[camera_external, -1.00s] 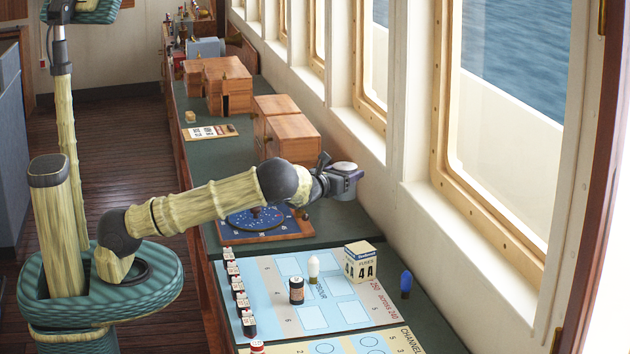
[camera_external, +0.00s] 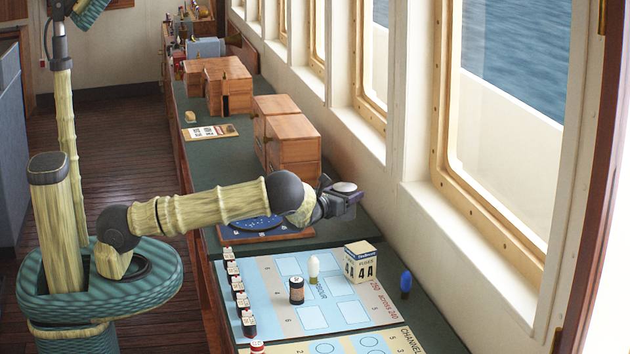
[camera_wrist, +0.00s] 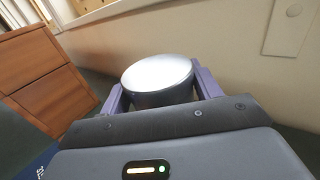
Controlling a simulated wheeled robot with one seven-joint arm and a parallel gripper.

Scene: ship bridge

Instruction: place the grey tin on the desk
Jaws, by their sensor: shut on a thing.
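The grey tin (camera_wrist: 158,80) is a short round can with a bright flat lid. My gripper (camera_external: 346,193) is shut on it, with a finger on each side of the tin in the wrist view. In the outside view the tin's pale top (camera_external: 344,187) shows at the end of my arm. It is held above the dark green desk (camera_external: 345,236), near the window wall. The tin's underside is hidden, and I cannot tell how high it is above the desk.
Wooden drawer boxes (camera_external: 292,137) stand behind my gripper. A blue round dial board (camera_external: 256,225) lies partly under my arm. A blue bulb (camera_external: 405,284) stands at right.

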